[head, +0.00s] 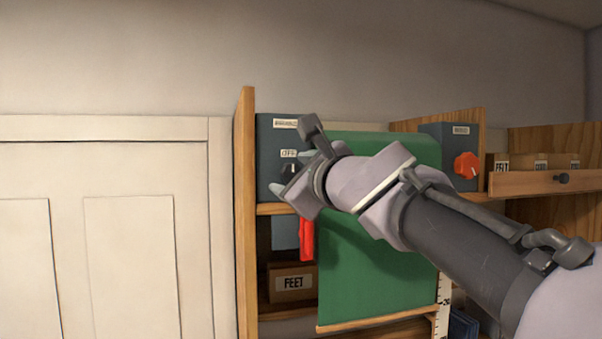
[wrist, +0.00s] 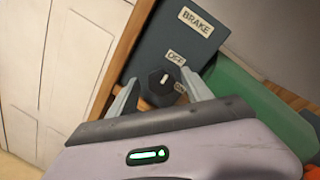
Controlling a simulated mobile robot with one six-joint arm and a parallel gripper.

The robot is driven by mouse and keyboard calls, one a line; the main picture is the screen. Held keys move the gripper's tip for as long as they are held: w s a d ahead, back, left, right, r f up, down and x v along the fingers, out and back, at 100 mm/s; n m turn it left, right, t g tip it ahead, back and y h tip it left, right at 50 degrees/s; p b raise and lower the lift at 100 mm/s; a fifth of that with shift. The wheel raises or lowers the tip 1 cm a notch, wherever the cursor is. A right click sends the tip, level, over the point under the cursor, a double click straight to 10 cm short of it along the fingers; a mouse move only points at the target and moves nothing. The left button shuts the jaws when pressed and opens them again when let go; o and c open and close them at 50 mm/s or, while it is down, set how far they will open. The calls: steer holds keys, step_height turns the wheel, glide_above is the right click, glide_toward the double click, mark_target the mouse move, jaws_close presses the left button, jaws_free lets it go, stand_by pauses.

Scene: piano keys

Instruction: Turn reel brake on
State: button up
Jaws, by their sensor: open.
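The reel brake is a blue-grey box (head: 270,155) on a wooden shelf, and the wrist view shows its BRAKE label (wrist: 195,22). A dark knob (wrist: 159,85) with a short white mark is on the box's front. A label by the knob (wrist: 176,57) appears to read OFF in the head view; a second small label is partly covered by a finger. My gripper (wrist: 160,90) is open, with one finger on each side of the knob. I cannot tell whether the fingers touch it. In the head view my gripper and wrist cover part of the box.
A green sheet (head: 370,270) hangs right of the brake box, behind my arm. Another box with an orange knob (head: 467,165) stands right. A white panelled door (head: 130,240) is left of the wooden upright (head: 244,220).

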steer(key=shift+s+d, duration=0.1)
steer(key=shift+s, duration=0.1)
steer(key=shift+c, duration=0.2)
steer(key=shift+s+d, duration=0.1)
steer(key=c, duration=0.3)
steer(key=shift+r, duration=0.1)
jaws_close()
